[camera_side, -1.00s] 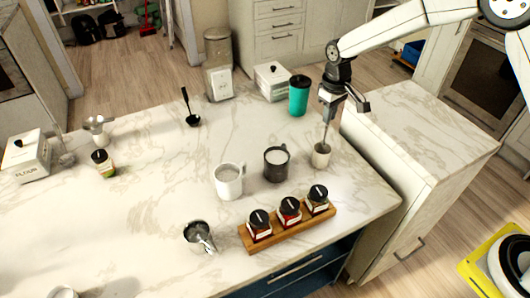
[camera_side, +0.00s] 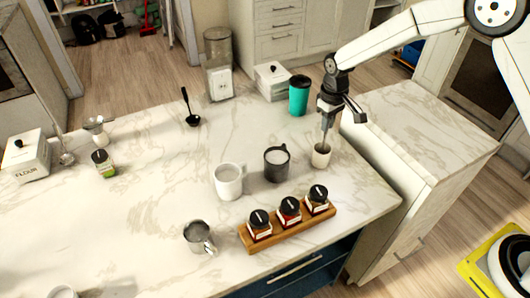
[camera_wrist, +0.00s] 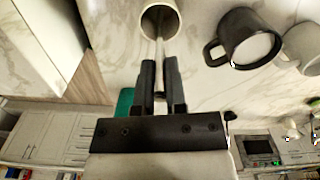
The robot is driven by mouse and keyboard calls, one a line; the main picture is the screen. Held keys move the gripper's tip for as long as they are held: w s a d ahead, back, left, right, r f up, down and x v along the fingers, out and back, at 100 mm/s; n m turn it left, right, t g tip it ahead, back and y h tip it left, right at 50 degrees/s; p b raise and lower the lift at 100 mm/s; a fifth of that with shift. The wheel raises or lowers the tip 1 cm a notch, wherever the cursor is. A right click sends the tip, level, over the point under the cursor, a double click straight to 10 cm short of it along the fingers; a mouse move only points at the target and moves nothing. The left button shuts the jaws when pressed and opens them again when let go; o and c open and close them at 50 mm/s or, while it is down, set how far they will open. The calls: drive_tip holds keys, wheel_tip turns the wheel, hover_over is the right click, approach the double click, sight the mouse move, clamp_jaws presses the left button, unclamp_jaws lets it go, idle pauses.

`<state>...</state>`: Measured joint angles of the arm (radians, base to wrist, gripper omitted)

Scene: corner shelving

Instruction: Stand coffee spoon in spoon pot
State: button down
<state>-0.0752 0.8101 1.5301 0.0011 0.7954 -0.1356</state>
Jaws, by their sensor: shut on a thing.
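The spoon pot (camera_side: 321,157) is a small cream cup near the right edge of the marble counter, right of a dark mug. It also shows at the top of the wrist view (camera_wrist: 172,24). My gripper (camera_side: 328,118) is above the pot, pointing down. In the wrist view its two black fingers (camera_wrist: 160,68) are shut on the coffee spoon (camera_wrist: 160,48), a thin pale metal stem. The stem runs from the fingers into the pot's mouth. The spoon's far end is hidden inside the pot; I cannot tell whether it touches the bottom.
A dark mug (camera_side: 277,166) and a white mug (camera_side: 228,182) stand left of the pot. A wooden rack (camera_side: 290,230) with spice jars lies in front. A teal tumbler (camera_side: 299,97) stands behind, beside a white canister (camera_side: 271,84). A metal pitcher (camera_side: 197,238) is at front left.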

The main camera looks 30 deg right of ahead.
drive_tip(key=c, duration=0.6)
unclamp_jaws()
drive_tip(key=shift+r, duration=0.1)
drive_tip(key=shift+r, duration=3.85)
drive_tip(key=shift+s, duration=0.15)
drive_tip(key=s+d+m+t, duration=0.2)
drive_tip(key=s+d, duration=0.2)
drive_tip(key=s, duration=1.9)
drive_tip(key=shift+f+t, duration=0.3)
drive_tip(key=shift+f, duration=0.1)
